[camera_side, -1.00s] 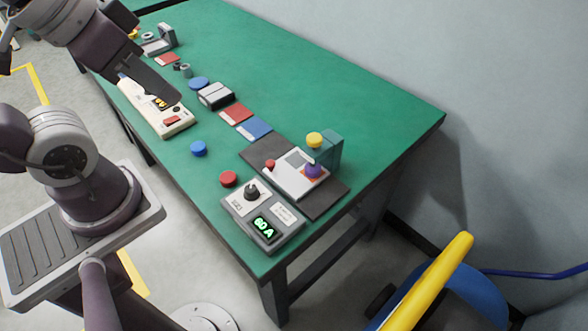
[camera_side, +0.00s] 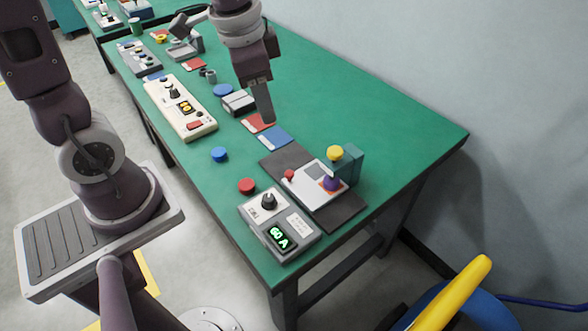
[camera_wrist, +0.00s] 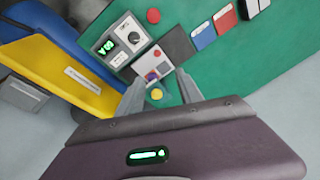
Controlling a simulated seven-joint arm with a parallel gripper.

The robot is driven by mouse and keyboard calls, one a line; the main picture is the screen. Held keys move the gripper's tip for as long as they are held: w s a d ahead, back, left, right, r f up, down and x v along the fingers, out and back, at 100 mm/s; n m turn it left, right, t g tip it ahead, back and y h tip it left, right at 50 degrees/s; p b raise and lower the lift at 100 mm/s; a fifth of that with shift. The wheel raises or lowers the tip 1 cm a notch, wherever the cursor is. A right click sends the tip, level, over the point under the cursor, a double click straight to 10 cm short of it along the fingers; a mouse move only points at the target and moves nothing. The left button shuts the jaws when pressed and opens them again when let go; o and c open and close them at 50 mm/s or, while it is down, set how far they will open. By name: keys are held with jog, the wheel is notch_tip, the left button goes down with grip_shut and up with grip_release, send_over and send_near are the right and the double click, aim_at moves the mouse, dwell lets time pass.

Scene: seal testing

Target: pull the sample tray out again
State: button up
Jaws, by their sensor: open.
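The sample tray (camera_side: 305,188) is a flat white slide with a red knob (camera_side: 289,174) at its left end. It lies on a dark base plate (camera_side: 340,214). A purple round piece (camera_side: 331,183) is at its right end, beneath a yellow knob (camera_side: 335,152) on a teal stand (camera_side: 351,164). My gripper (camera_side: 268,116) is above the table, behind and left of the tray, and touches nothing. In the wrist view the open, empty fingers (camera_wrist: 160,90) point towards the tray (camera_wrist: 150,63), with the yellow knob (camera_wrist: 157,94) between them.
A grey meter box (camera_side: 279,224) reading 60 A stands in front of the tray. Red (camera_side: 247,186) and blue (camera_side: 219,154) buttons, coloured cards (camera_side: 273,137) and a cream control box (camera_side: 180,107) lie further left. The green table's right side (camera_side: 400,135) is clear.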

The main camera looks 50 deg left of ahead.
aim_at(289, 172)
jog(key=w+f+m+g, duration=0.1)
jog(key=w+f, duration=0.1)
jog(key=f, duration=0.5)
jog(key=w+f+m, duration=0.1)
jog(key=f, duration=0.6)
jog(key=w+f+m+g, duration=0.1)
jog(key=w+f+m, duration=0.1)
jog(key=f, duration=0.6)
jog(key=shift+w+a+g+h, duration=0.15)
jog(key=shift+w+g+h, duration=0.15)
jog(key=shift+c, duration=0.2)
jog(key=shift+r, duration=0.1)
grip_shut()
jog(key=shift+a, duration=0.1)
